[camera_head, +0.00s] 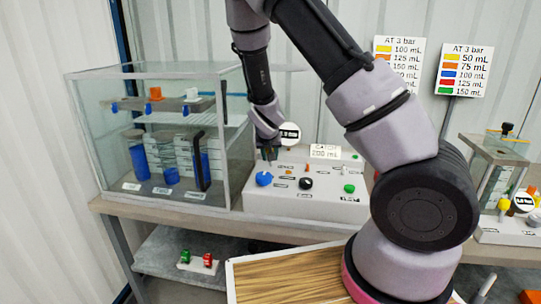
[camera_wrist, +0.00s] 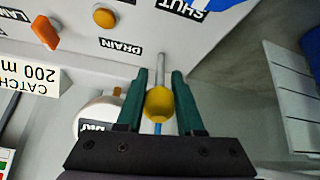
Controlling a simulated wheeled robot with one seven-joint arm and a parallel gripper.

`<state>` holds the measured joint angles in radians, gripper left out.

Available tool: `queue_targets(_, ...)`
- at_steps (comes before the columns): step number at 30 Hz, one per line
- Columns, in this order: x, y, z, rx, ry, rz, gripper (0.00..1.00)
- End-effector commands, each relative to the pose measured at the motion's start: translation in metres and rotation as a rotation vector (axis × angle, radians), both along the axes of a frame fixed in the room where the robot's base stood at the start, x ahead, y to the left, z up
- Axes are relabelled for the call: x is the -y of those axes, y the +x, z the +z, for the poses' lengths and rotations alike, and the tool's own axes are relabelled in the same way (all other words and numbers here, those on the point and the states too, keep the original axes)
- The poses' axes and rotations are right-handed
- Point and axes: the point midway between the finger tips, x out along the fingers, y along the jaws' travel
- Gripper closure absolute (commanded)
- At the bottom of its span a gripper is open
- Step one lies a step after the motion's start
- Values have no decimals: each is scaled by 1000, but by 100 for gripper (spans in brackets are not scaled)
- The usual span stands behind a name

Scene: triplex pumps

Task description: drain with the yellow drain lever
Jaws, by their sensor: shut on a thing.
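The yellow drain lever (camera_wrist: 158,103) shows in the wrist view as a yellow ball on a grey rod coming off the white control panel (camera_wrist: 80,62). The DRAIN label (camera_wrist: 120,47) is beside the rod, upside down in this view. My gripper (camera_wrist: 160,80) has its two green fingers shut on the yellow ball, one on each side. In the head view my gripper (camera_head: 268,152) is at the back left of the control panel (camera_head: 290,207), and the lever cannot be made out there.
A glass cabinet (camera_head: 115,155) with blue cylinders stands close left of the panel. A round gauge (camera_head: 289,134) and a CATCH 200 mL sign (camera_head: 325,152) stand behind it. Blue (camera_head: 264,178), black (camera_head: 306,183) and green (camera_head: 349,188) knobs are on it. A chart (camera_head: 465,72) stands behind.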

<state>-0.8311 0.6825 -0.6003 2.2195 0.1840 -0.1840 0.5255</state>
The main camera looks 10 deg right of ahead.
Motion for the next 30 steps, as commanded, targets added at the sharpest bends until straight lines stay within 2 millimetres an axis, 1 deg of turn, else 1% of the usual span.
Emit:
queue_targets(9,-2,-5,-3,72,-32,1,100)
queue_targets(23,-2,-6,-3,79,-35,0,100)
queue_targets(24,-2,-6,-4,79,-35,0,56)
queue_targets(25,-2,-6,-4,79,-35,0,52)
queue_targets(30,-2,-6,-3,80,-35,-1,52)
